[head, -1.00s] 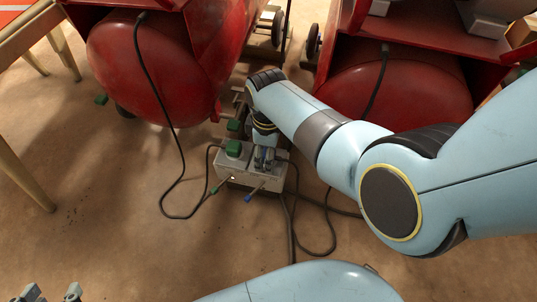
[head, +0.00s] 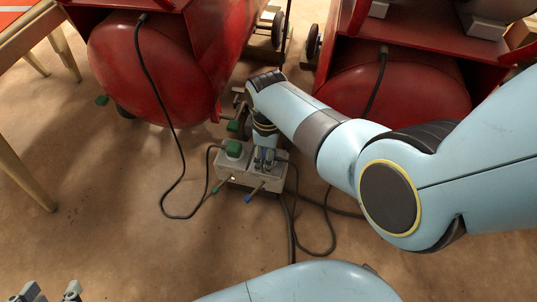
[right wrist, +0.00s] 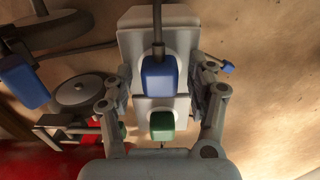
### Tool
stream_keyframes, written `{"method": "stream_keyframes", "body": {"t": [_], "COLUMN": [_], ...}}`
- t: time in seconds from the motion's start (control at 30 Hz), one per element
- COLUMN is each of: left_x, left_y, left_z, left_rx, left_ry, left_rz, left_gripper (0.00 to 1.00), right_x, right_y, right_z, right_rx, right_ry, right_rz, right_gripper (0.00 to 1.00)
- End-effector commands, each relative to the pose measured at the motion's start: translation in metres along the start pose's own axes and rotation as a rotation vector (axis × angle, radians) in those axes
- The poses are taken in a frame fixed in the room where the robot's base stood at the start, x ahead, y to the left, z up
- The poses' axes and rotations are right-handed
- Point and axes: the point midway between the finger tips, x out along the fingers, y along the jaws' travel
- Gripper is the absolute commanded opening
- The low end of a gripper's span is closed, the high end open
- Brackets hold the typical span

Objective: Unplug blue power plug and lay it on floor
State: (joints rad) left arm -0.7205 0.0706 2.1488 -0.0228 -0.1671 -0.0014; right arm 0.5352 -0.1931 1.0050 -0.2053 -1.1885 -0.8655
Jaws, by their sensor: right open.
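The blue power plug (right wrist: 158,78) sits in the white socket box (right wrist: 130,50), its dark cable running up in the right wrist view. My right gripper (right wrist: 162,93) is open, with one finger on each side of the blue plug and visible gaps to it. In the head view my right gripper (head: 265,160) is over the right part of the box (head: 240,177) and mostly hides the blue plug. A green plug (head: 234,149) sits in the other socket. My left gripper (head: 52,291) shows only its fingertips at the bottom left, spread apart and empty.
A blue-tipped lever (head: 251,197) and a green-tipped lever (head: 219,187) stick out from the box front. Red tanks (head: 150,70) stand behind. Dark cables (head: 291,235) lie on the floor. The brown floor (head: 120,225) is clear at front left.

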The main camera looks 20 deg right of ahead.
Motion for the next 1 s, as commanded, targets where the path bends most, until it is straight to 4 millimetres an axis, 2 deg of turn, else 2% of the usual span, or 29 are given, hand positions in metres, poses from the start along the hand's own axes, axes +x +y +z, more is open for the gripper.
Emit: {"method": "stream_keyframes", "body": {"t": [0.57, 0.67, 1.0], "left_x": [-0.0018, -0.0018, -0.0018], "left_y": [-0.0004, -0.0004, -0.0004], "left_z": [-0.0045, -0.0045, -0.0046], "left_rx": [0.000, 0.000, 0.000], "left_ry": [0.005, 0.005, 0.005], "left_rz": [0.000, 0.000, 0.000], "left_gripper": [0.40, 0.40, 0.40], "right_x": [0.0001, 0.0001, 0.0000], "right_y": [-0.0001, -0.0001, -0.0001], "right_z": [0.0002, 0.0002, 0.0001], "right_rx": [0.000, 0.000, 0.000], "right_ry": [0.000, 0.000, 0.000], "right_rz": [0.000, 0.000, 0.000], "right_gripper": [0.58, 0.47, 0.03]}}
